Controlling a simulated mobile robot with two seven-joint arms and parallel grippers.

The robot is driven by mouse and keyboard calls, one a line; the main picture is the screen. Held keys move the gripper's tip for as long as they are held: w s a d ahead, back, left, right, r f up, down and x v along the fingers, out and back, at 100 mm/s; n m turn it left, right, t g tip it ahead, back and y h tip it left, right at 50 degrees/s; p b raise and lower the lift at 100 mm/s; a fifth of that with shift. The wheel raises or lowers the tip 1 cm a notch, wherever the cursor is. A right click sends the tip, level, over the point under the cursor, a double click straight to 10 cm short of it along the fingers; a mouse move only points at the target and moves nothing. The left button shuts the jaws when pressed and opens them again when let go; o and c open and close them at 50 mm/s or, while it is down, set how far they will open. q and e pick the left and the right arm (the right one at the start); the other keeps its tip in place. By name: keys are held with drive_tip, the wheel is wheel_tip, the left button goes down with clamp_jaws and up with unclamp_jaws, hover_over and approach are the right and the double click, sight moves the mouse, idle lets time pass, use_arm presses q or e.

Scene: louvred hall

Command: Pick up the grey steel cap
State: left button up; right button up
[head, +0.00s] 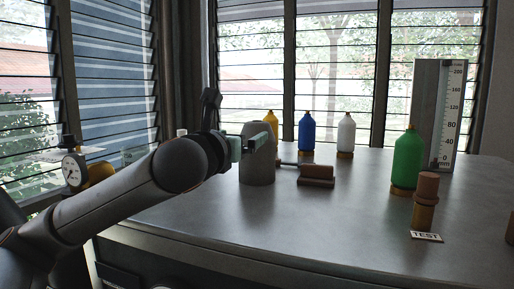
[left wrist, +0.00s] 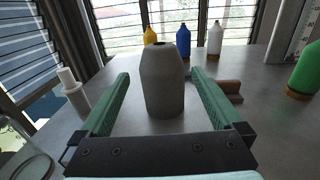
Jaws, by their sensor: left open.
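The grey steel cap (head: 258,170) stands upright on the grey table, a tapered cylinder with a small dark hole in its top. It also shows in the middle of the left wrist view (left wrist: 164,85). My left gripper (head: 247,143) is open, with its green fingers at the cap's upper part. In the left wrist view, the fingers (left wrist: 160,76) flank the cap, with a gap visible on each side. In the head view, one finger crosses in front of the cap and hides part of it. My right gripper is in neither view.
A brown block with a handle (head: 316,176) lies right of the cap. Yellow (head: 270,120), blue (head: 307,132) and white (head: 346,133) bottles stand behind. A green bottle (head: 407,160), brown-topped cylinder (head: 426,190), TEST label (head: 426,237) and scale (head: 445,110) are at right. The front centre is clear.

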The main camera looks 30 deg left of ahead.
sight(253, 129)
use_arm(q)
drive_tip(key=p+x, duration=0.1)
drive_tip(key=x, duration=0.4)
drive_tip(key=shift+w, duration=0.15)
drive_tip(key=shift+p+x, duration=0.5)
drive_tip(key=shift+x, duration=2.15)
clamp_jaws()
drive_tip(key=shift+r, duration=0.15)
